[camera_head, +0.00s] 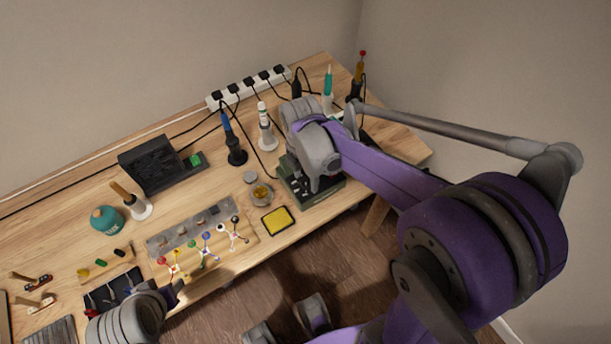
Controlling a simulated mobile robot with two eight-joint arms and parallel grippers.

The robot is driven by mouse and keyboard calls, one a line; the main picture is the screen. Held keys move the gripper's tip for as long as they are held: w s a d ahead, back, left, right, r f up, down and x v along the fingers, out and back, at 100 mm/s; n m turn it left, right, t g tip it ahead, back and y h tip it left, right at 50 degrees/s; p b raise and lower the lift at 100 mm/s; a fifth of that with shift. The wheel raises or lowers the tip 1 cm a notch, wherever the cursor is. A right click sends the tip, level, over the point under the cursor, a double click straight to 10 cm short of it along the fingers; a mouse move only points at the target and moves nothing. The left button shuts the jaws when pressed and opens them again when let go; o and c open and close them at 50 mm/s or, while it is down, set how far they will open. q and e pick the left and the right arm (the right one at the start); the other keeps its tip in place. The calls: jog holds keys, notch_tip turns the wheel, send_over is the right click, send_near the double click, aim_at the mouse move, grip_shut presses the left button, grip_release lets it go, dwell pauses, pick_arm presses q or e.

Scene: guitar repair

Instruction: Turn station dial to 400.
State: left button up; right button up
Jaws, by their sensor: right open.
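The station (295,190) is a dark green box near the right part of the bench's front edge. My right gripper (322,184) is over it, pointing down, with its tips close to the station's front. The gripper counts as open, but its fingers are small and dark here. My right wrist and purple arm hide much of the station. The dial and its reading cannot be made out. My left gripper (176,294) is at the lower left, by the bench's front edge; its jaw state is unclear.
A yellow sponge pad (278,221) and a small round tin (261,193) lie left of the station. Iron stands (237,155) and a white power strip (249,87) with cables stand behind. A grey strip (192,230) with colored clips in front lies center-left.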

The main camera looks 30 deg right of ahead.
grip_shut()
jog(key=shift+m, duration=0.3)
